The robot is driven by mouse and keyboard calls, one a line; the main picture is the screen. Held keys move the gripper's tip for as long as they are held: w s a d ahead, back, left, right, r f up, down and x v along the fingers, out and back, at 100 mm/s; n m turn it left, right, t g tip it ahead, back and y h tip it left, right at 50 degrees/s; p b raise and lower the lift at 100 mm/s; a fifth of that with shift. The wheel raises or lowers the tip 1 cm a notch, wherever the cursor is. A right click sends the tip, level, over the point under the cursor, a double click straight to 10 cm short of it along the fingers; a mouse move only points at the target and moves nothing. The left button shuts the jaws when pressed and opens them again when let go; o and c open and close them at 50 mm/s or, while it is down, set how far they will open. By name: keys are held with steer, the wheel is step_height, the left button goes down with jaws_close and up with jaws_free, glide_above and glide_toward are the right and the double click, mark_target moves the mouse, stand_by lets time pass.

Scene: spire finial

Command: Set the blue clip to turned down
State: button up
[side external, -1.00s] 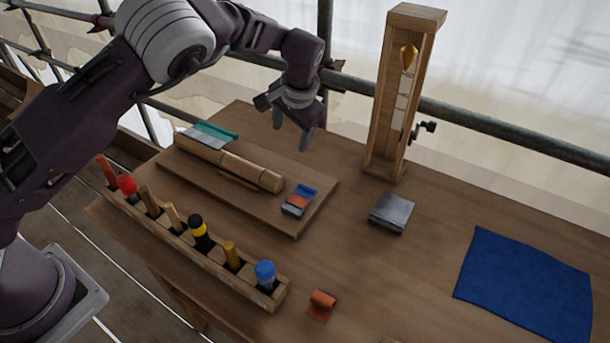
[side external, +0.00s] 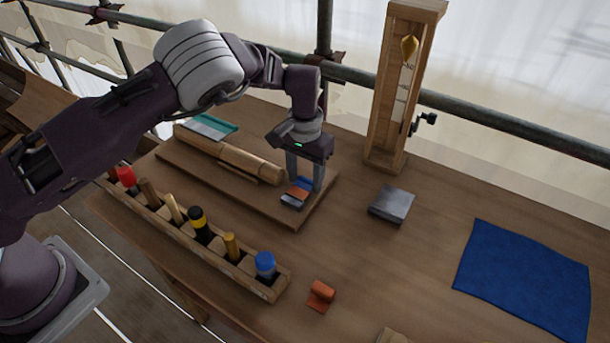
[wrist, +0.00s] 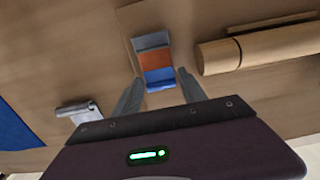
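The blue clip (side external: 303,183) lies on the raised wooden board, at the edge of a small group with an orange band and a grey band. In the wrist view the blue clip (wrist: 160,78) is the band nearest my gripper. My gripper (side external: 305,184) is open and points down over it. In the wrist view the fingertips of my gripper (wrist: 156,77) stand on either side of the blue band, with gaps that look clear. I cannot tell whether the fingers touch it or which way the clip is turned.
A wooden roll (side external: 235,158) lies on the board (side external: 265,205) beside the group. A tool rack (side external: 215,253) runs along the front. A grey block (side external: 391,204), an orange clip (side external: 321,294), a wooden frame (side external: 385,130) and a blue cloth (side external: 525,280) stand clear to the right.

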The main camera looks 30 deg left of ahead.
jaws_close()
steer(key=shift+w+d+f+g, duration=0.15)
steer(key=shift+w+f+g, duration=0.1)
steer(key=shift+g, duration=0.25)
steer(key=shift+o, duration=2.2)
jaws_free()
steer(key=r, duration=0.7)
steer(key=shift+w, duration=0.4)
